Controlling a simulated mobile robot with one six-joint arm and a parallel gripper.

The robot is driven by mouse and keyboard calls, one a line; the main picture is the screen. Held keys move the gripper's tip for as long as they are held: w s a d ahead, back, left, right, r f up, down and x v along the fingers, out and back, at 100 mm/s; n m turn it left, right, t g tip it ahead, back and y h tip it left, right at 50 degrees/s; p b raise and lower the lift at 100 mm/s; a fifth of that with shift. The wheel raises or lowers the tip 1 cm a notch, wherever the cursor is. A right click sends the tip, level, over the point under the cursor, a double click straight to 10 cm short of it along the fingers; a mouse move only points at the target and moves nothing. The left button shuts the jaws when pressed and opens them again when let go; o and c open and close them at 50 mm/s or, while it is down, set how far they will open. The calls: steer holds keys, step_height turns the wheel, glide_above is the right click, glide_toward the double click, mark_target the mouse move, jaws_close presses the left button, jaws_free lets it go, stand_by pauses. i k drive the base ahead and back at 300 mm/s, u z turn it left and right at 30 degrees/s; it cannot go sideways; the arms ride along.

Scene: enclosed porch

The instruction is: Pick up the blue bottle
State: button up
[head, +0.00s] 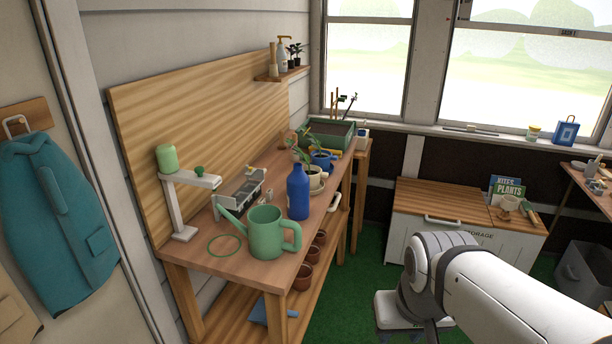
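The blue bottle (298,196) stands upright on the wooden workbench (190,250), near its front edge. It is tall, with a narrow neck. A green watering can (266,234) stands in front of it and to its left, close to it. A cream mug (316,180) with a plant is just behind it to the right. My arm shows at the lower right, well apart from the bottle. My gripper cannot be made out.
A blue mug (323,160) and a green planter box (335,136) are farther back. Terracotta pots (304,277) sit on the lower shelf. Green floor (340,305) is open before the bench.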

mark_target(297, 182)
steer(key=i, duration=0.9)
steer(key=u, duration=0.05)
